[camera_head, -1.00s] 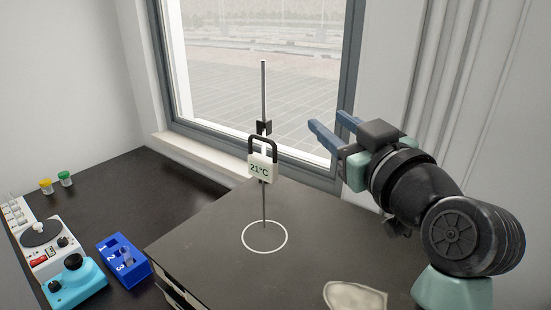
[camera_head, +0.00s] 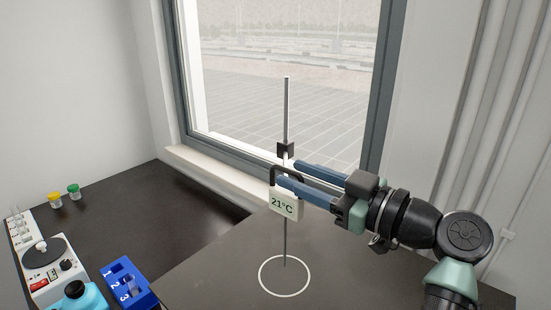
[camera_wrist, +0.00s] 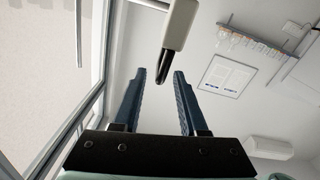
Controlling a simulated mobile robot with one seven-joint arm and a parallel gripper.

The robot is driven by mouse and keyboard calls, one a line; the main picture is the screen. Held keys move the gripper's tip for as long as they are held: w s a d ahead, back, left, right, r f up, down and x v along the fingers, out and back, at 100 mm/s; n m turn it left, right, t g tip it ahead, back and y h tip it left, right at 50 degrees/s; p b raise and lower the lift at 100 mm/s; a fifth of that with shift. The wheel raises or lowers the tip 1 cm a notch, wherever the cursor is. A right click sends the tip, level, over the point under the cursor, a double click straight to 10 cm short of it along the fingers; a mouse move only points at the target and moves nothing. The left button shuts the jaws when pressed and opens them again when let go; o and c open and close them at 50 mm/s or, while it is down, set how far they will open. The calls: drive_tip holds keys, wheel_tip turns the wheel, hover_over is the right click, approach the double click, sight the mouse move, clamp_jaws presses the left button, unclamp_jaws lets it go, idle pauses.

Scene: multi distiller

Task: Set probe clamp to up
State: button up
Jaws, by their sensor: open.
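The probe unit is a white box (camera_head: 285,204) reading 21°C with a black loop handle (camera_head: 284,170) on top. It is on a thin vertical metal rod (camera_head: 287,108). A small black clamp block (camera_head: 285,149) sits on the rod just above the handle. My gripper (camera_head: 287,172) comes in from the right, open, its blue fingertips at the height of the handle. In the wrist view, the white and black end of a part (camera_wrist: 177,28) hangs between and just beyond the open fingertips (camera_wrist: 160,72). Contact cannot be told.
The rod stands over a white circle (camera_head: 261,282) on the dark bench. A window (camera_head: 320,60) is behind it. At left are a blue numbered rack (camera_head: 113,288), a white device with a dial (camera_head: 45,252), and yellow and green capped jars (camera_head: 74,191).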

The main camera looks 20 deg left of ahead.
sight(279, 166)
drive_tip(key=p+x, duration=0.1)
drive_tip(key=x, duration=0.4)
drive_tip(key=shift+w+a, duration=0.1)
drive_tip(key=shift+a, duration=0.1)
drive_tip(key=c, duration=0.6)
clamp_jaws()
drive_tip(key=shift+d+r, duration=0.1)
idle(0.5)
